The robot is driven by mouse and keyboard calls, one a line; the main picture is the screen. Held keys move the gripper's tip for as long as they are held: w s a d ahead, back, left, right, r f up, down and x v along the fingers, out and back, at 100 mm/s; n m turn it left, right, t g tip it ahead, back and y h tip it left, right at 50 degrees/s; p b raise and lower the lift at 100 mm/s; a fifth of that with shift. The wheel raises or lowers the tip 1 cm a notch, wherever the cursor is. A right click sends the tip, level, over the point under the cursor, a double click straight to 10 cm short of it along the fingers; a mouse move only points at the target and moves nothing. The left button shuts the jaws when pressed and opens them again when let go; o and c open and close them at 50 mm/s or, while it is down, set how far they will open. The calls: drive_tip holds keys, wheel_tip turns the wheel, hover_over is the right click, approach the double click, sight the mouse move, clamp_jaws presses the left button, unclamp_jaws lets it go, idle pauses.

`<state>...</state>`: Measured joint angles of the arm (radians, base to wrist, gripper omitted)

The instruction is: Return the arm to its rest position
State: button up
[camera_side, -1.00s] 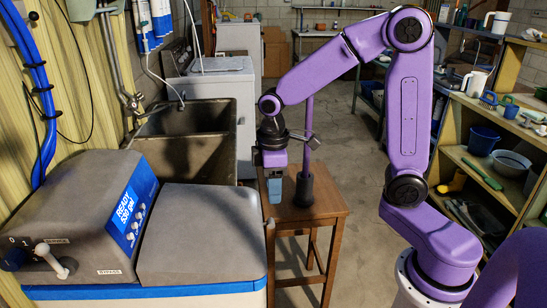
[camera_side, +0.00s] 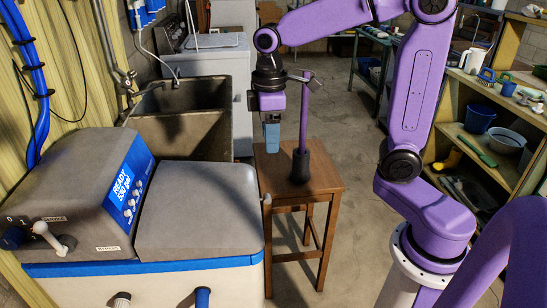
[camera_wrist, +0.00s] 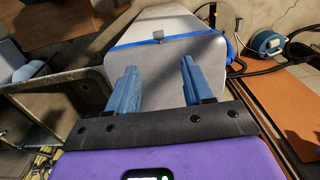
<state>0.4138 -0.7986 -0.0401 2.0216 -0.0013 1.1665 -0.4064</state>
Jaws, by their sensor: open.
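My gripper (camera_side: 271,143) hangs from my purple arm, with its blue fingers pointing down. In the side view it is in front of the stool's left back edge, apart from everything. In the wrist view my gripper (camera_wrist: 158,73) shows two blue fingers spread apart with nothing between them. Beyond them is a grey surface with blue trim (camera_wrist: 160,40). The water softener (camera_side: 200,215) stands at the lower left with its grey lid closed. Its blue display (camera_side: 125,192) reads READY and what looks like 530 gal.
A wooden stool (camera_side: 325,178) carries an upright purple rod on a black base (camera_side: 300,166), close to my gripper. A sink (camera_side: 180,130) is behind the softener. Shelves (camera_side: 500,165) with buckets and bowls line the right. Bare floor lies between stool and shelves.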

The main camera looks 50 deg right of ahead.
drive_tip(key=s+f+n, duration=0.1)
drive_tip(key=s+f, duration=0.2)
drive_tip(key=s, duration=0.7)
drive_tip(key=s+f+n, duration=0.2)
drive_tip(key=s+f, duration=0.1)
drive_tip(key=s, duration=0.8)
drive_tip(key=shift+a+n, duration=0.3)
